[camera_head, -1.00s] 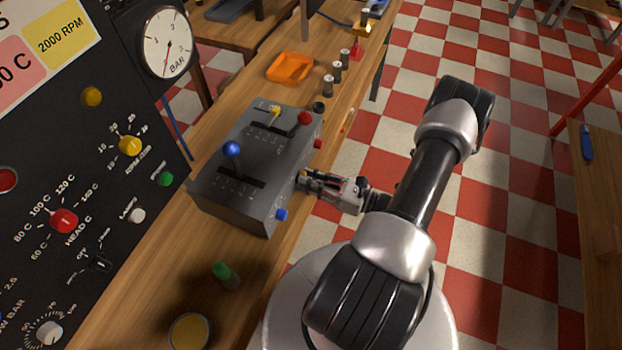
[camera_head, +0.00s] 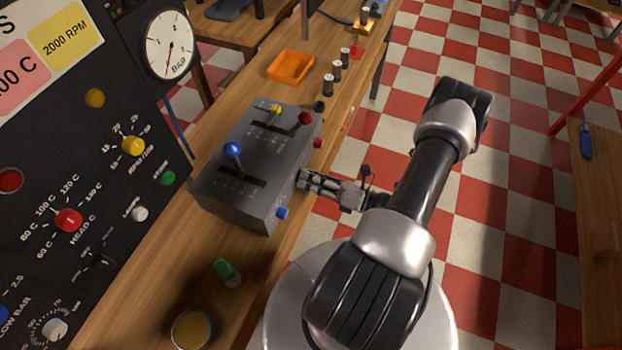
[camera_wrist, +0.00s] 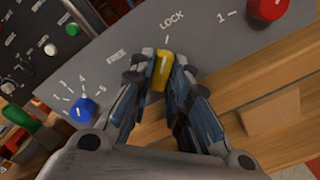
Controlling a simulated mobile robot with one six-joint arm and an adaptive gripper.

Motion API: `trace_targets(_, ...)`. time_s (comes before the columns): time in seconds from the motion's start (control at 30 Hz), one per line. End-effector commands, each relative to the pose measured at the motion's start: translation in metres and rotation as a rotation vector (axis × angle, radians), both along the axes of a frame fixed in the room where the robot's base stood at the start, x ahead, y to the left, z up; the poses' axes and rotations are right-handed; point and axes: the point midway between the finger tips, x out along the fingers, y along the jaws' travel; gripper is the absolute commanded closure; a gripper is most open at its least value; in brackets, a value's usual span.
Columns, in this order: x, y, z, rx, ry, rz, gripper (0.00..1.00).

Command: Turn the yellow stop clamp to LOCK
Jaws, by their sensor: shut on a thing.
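The yellow stop clamp (camera_wrist: 161,72) is on the side face of the grey lever box (camera_head: 214,208). In the wrist view its upper end points up towards the tick below the LOCK label (camera_wrist: 171,20). The FREE label (camera_wrist: 117,54) is to its left. In the head view my gripper (camera_head: 304,181) reaches the box's right side, and the clamp is hidden there.
A blue knob (camera_head: 282,212) and a red knob (camera_head: 318,143) flank my gripper on the same face. Blue (camera_head: 233,149) and red (camera_head: 305,118) levers stand on the box top. A green-capped item (camera_head: 227,271) stands on the bench nearby.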

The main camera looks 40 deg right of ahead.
Motion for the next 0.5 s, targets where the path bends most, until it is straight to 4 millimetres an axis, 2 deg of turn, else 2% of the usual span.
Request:
trace_targets(0.37,-0.0003,0.0007,-0.0008,0.009,0.005,0.0,1.0)
trace_targets(0.4,-0.0003,0.0007,-0.0008,0.009,0.005,0.0,0.82)
trace_targets(0.5,-0.0002,0.0006,-0.0006,0.008,0.005,0.0,0.75)
